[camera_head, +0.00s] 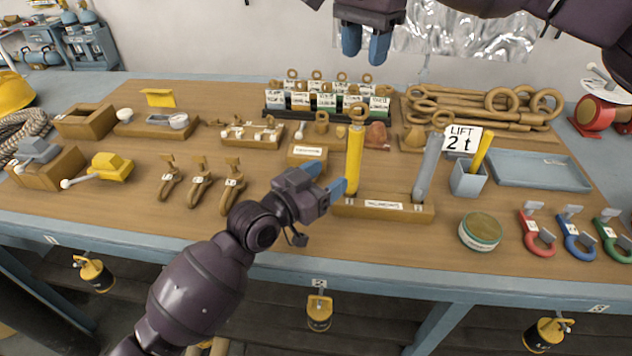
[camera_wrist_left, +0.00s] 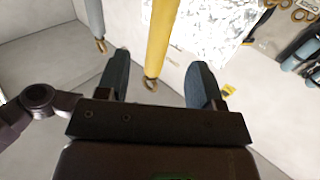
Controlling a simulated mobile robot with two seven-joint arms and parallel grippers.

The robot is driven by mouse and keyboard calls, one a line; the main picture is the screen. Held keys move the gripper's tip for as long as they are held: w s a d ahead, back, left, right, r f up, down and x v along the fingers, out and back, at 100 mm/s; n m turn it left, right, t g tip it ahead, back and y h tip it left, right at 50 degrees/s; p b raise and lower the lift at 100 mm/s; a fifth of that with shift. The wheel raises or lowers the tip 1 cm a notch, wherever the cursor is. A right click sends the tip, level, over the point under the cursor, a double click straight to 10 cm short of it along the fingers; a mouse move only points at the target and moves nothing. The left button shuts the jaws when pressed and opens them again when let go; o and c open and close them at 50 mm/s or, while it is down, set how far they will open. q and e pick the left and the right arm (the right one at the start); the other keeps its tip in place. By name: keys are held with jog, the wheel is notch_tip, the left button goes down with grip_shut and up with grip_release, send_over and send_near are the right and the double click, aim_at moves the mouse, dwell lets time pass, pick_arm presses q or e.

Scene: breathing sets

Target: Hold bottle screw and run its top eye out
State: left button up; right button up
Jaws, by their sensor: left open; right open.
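A yellow bottle screw (camera_head: 354,162) stands upright in a wooden rack (camera_head: 384,209) with a white label. A small tan eye shows at its top. A grey bottle screw (camera_head: 427,168) leans at the rack's right end. My left gripper (camera_head: 326,179) is open and empty, just left of the yellow one. In the left wrist view the yellow bottle screw (camera_wrist_left: 160,40) shows across the gap between the open fingers (camera_wrist_left: 158,82), touching neither, its eye (camera_wrist_left: 150,84) at the lower end. The grey one (camera_wrist_left: 95,18) is left of it. My right gripper (camera_head: 365,44) is open and empty above the table's back.
A sign reading LIFT 2 t (camera_head: 462,139) and a grey cup (camera_head: 468,180) stand right of the rack. A round tin (camera_head: 481,231) and coloured shackles (camera_head: 537,238) lie front right. Three tan hooks (camera_head: 200,184) lie left of my left gripper. A grey tray (camera_head: 540,172) is empty.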

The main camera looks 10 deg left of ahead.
aim_at(349, 162)
pick_arm(q)
jog(key=x, duration=0.8)
jog(key=shift+w+d, duration=0.1)
jog(key=shift+w, duration=0.15)
jog(key=shift+c, duration=0.2)
